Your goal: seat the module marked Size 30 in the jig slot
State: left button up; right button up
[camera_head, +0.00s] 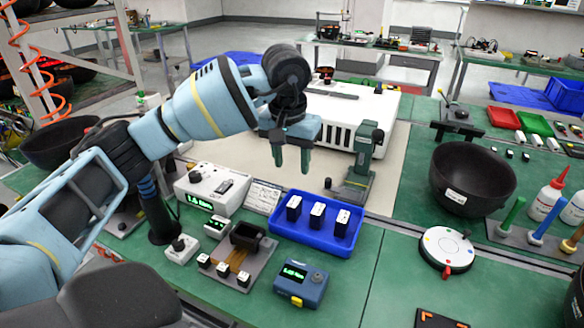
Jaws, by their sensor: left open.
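A blue tray (350,245) holds three upright black modules with pale tops: a left one (294,208), a middle one (317,215) and a right one (342,222). Their marks are too small to read, so I cannot tell which is Size 30. Left of the tray, a grey plate (262,262) carries a black open-topped holder (247,236), which looks like the jig slot. My left gripper (292,160) points down, open and empty, above and behind the tray, apart from the modules. My right gripper is out of view.
Small black-and-white blocks (223,269) line the plate's front edge. A blue meter (300,284) stands in front of the tray, a white display box (212,188) behind the plate. A grey-green press-like stand (360,165) rises behind the tray. A black bowl (472,180) stands right.

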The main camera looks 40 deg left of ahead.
aim_at(246, 235)
jog(key=u, duration=1.4)
